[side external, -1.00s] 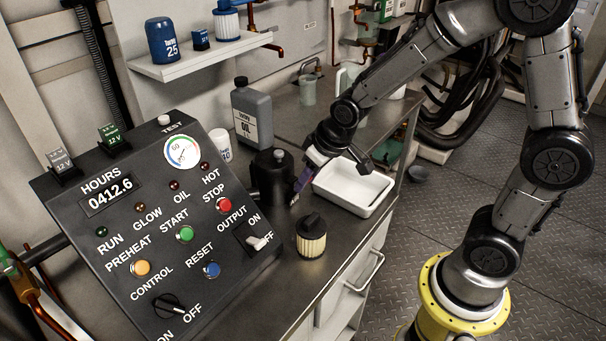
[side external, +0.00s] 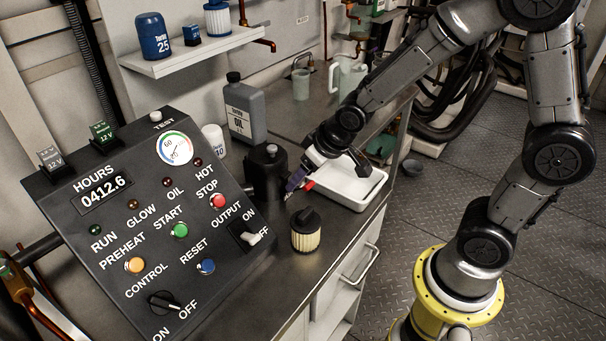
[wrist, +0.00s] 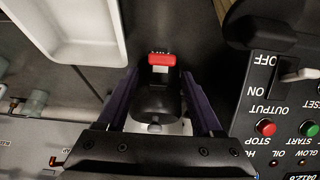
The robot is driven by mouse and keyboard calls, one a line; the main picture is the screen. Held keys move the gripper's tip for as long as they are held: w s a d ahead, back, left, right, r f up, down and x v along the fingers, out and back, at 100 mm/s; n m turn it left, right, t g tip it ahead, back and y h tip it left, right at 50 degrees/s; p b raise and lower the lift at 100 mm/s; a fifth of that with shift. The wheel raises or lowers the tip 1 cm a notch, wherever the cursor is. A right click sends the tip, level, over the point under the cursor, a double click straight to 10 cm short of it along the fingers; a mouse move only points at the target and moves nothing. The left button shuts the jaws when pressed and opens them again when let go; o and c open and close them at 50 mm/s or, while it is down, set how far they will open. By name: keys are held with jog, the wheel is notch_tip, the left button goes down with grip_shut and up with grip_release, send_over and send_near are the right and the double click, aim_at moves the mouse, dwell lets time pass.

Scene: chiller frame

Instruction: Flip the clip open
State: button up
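The clip (wrist: 162,59) is a red bar in the wrist view, with small metal prongs beside it. It lies at the edge of a dark housing (wrist: 156,92), which is a black upright canister (side external: 262,178) in the side view. My gripper (wrist: 160,78) is open, its purple fingers on either side of the housing, with the red bar near the line of their tips. In the side view my gripper (side external: 292,184) is beside the canister, and a red piece (side external: 310,185) shows just right of the finger. I cannot tell whether the fingers touch the clip.
A white tray (side external: 372,194) stands right of my gripper. A filter with a black cap (side external: 306,232) stands in front. The control panel (side external: 120,225) is close on the left, and a grey oil bottle (side external: 244,110) stands behind. Some bare bench lies around the filter.

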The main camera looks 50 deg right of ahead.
jog(key=v, duration=1.4)
jog(key=s+d, duration=0.1)
jog(key=s, duration=1.2)
jog(key=shift+s+r, duration=0.25)
jog(key=shift+r, duration=0.2)
